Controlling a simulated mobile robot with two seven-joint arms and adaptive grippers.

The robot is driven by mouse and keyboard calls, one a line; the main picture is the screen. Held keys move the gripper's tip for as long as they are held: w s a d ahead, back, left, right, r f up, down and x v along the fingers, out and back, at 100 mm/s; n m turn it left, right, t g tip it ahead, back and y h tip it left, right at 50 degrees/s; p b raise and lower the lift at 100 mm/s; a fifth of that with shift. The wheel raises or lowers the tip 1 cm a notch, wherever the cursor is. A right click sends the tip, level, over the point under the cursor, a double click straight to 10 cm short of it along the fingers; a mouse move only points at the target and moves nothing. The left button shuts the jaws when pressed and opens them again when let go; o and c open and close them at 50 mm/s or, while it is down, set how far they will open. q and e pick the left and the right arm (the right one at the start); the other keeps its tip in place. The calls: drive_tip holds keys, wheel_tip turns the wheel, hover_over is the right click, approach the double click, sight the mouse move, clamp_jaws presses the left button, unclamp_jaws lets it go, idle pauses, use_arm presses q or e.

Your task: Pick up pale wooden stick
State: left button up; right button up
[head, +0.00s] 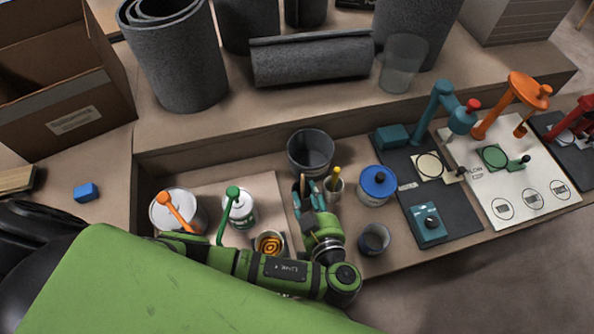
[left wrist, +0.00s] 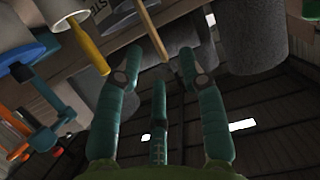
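The pale wooden stick (left wrist: 151,34) shows in the left wrist view as a thin tan rod. Its near end lies between the tips of my left gripper (left wrist: 157,62), with clear gaps on both sides. The three teal fingers are spread and hold nothing. In the head view my left gripper (head: 308,188) is over the bench, just left of a small cup (head: 334,190) with a yellow-handled tool (head: 336,173). The stick is mostly hidden there by the fingers, and I cannot tell what its far end rests in. My right gripper is out of view.
A dark grey pot (head: 311,150) stands just behind the gripper. A blue-lidded can (head: 377,184) and dark cup (head: 373,239) stand to the right. White cans (head: 178,212) and an orange-patterned tin (head: 270,243) are near my left arm. Grey rolls (head: 311,58) lie behind.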

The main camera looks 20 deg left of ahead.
sight(302, 191)
use_arm(q)
drive_tip(key=p+x, duration=0.1)
drive_tip(key=x, duration=0.5)
drive_tip(key=shift+w+p, duration=0.25)
drive_tip(key=shift+p, duration=0.15)
clamp_jaws()
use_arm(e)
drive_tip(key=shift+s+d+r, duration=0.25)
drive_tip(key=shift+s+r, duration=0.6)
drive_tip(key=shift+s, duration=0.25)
